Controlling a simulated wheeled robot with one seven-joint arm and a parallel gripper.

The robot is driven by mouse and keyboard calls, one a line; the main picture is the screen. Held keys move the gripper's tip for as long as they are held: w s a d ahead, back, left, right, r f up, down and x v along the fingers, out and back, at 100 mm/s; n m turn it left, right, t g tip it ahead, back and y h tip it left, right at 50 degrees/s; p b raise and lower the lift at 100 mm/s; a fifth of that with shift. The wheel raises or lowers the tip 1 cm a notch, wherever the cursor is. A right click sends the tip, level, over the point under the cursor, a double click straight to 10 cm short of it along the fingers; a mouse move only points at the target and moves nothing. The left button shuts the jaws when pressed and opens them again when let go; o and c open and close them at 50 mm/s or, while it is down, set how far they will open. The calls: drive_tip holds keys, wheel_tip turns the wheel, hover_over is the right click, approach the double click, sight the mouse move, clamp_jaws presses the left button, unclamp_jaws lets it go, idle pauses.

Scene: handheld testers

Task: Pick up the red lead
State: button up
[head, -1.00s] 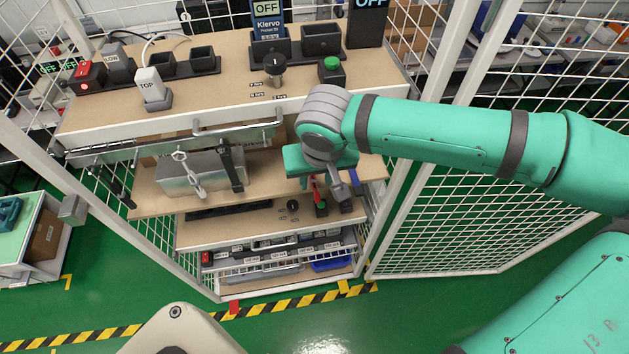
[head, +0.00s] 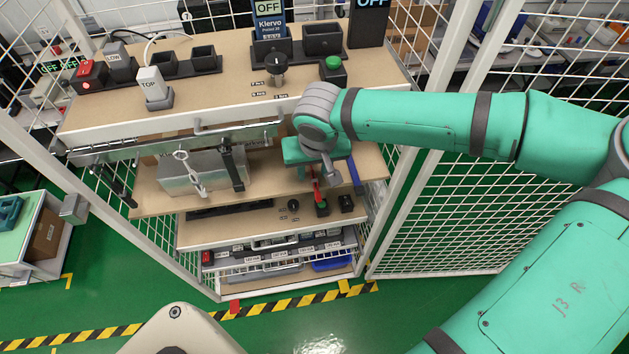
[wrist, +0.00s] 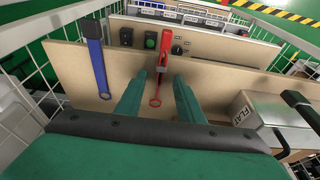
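The red lead (wrist: 162,60) is in the wrist view at the edge of a beige shelf board, with a thin red ring (wrist: 155,102) at its near end. In the head view a small part of the red lead (head: 317,190) shows below my gripper. My gripper (wrist: 159,78) is open. Its two teal fingers point towards the board, one to each side of the red lead, with visible gaps; I cannot tell their exact height over it. In the head view my gripper (head: 317,165) is over the right part of the middle shelf, its fingers mostly hidden.
A blue lead (wrist: 97,65) lies left of the red one in the wrist view. A grey metal box (wrist: 265,125) with a black clamp stands to the right. A green button (wrist: 150,40) and a dark knob (wrist: 179,48) are beyond the board edge. White mesh fencing (head: 450,200) flanks the rack.

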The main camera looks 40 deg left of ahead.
clamp_jaws()
idle(0.3)
